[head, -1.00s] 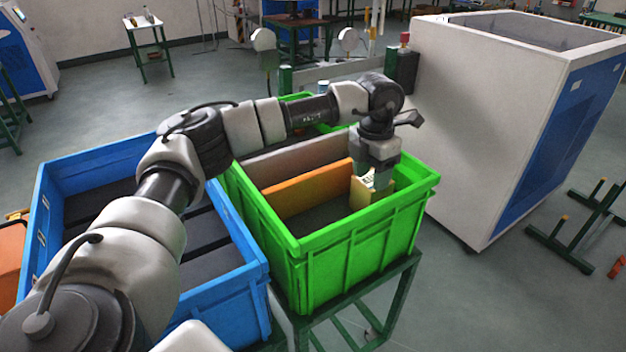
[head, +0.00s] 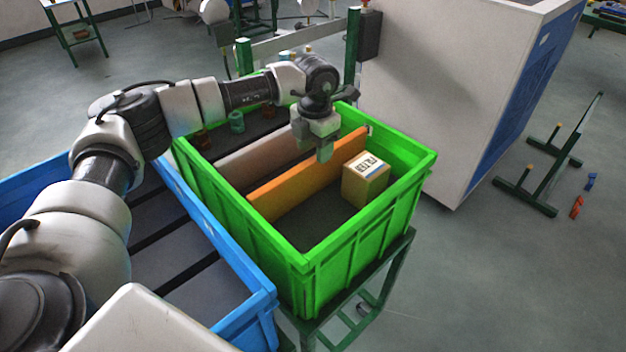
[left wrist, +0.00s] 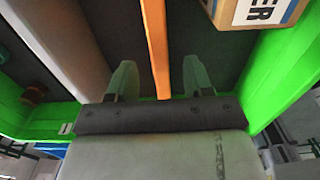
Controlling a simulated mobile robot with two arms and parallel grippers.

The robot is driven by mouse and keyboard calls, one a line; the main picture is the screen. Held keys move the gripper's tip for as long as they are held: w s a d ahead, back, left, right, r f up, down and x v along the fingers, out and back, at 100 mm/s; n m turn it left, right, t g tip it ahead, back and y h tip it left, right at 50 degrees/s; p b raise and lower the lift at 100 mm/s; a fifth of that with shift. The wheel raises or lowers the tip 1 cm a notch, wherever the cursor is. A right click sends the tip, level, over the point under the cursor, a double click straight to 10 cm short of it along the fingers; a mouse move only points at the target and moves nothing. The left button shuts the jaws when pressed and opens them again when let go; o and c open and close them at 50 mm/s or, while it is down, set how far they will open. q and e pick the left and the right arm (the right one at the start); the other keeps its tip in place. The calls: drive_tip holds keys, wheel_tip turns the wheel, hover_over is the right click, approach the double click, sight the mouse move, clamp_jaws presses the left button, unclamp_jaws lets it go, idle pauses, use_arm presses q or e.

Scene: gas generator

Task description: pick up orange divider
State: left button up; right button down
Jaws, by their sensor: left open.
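The orange divider (head: 305,178) stands upright on its edge inside the green crate (head: 357,230), running across it. In the left wrist view the divider (left wrist: 156,45) passes as a narrow orange strip between my open fingers. My left gripper (head: 325,152) points down over the divider's far right part; in the left wrist view my left gripper (left wrist: 158,80) has one finger on each side of the strip, with gaps. How far the fingertips reach down beside it is hard to tell. My right gripper is not in view.
A labelled cardboard box (head: 365,182) sits in the crate right of the divider. A greyish-brown divider (head: 262,155) stands parallel on the other side, with small dark red and green items beyond. A blue crate (head: 180,240) adjoins on the left. A large white cabinet (head: 440,90) stands behind right.

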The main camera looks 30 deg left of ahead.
sight(315, 165)
use_arm(q)
drive_tip(key=shift+f, duration=0.45)
wheel_tip(315, 165, down, 4)
drive_tip(key=shift+w+f+p, duration=0.1)
drive_tip(key=shift+f+p, duration=0.15)
drive_tip(key=shift+p, duration=0.4)
clamp_jaws()
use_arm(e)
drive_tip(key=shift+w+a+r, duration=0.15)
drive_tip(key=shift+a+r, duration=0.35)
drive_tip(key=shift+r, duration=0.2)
